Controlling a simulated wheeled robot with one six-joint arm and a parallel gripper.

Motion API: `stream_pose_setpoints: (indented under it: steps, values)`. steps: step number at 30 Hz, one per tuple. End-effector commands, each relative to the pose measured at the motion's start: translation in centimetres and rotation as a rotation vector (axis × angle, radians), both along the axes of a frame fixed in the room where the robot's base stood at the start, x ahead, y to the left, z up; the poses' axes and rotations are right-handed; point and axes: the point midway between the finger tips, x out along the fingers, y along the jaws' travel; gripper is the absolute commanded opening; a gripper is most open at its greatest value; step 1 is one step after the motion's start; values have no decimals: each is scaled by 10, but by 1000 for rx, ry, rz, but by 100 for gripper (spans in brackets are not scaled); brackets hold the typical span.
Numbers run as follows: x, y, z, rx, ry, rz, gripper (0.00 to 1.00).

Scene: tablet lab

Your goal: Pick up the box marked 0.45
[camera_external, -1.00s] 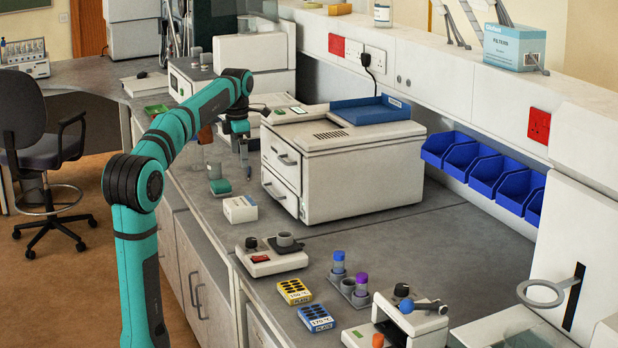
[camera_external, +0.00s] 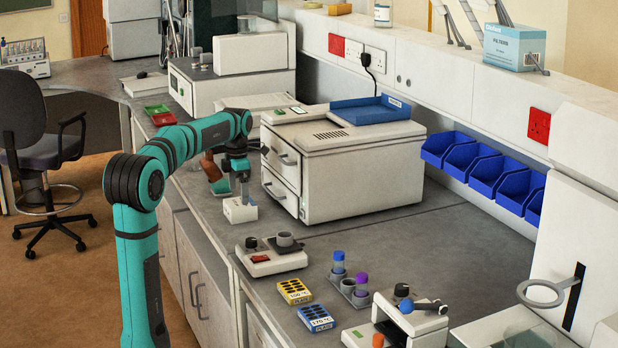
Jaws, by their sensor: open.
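A small white box (camera_external: 240,211) sits on the grey bench in front of the large white instrument. Its marking is too small to read, so I cannot tell whether it says 0.45. My gripper (camera_external: 242,194) is open and points down at this box. The fingers are at or just above its top, and I cannot tell whether they straddle it or touch it. Part of the box's top and back is hidden behind the fingers.
The large white instrument (camera_external: 345,165) stands close on the right. A green-topped item (camera_external: 220,186) stands close behind the box on the left. A small device with a red switch (camera_external: 272,258) and yellow (camera_external: 295,291) and blue (camera_external: 316,318) racks are nearer.

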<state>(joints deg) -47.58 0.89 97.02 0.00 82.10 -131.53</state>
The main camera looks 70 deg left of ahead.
Motion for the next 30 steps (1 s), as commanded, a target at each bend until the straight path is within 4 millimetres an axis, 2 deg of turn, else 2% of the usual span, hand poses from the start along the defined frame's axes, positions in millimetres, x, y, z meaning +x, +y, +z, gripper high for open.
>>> stream_pose_setpoints:
  steps: [5, 15, 23, 26, 30]
  values:
    - [0, 0, -7, -1, 0, 0, 100]
    - [3, -1, -49, 1, 0, -1, 100]
    - [3, -1, -54, 1, -1, -1, 100]
    - [3, -1, -54, 2, -1, -1, 84]
    - [3, -1, -53, 2, -1, -1, 57]
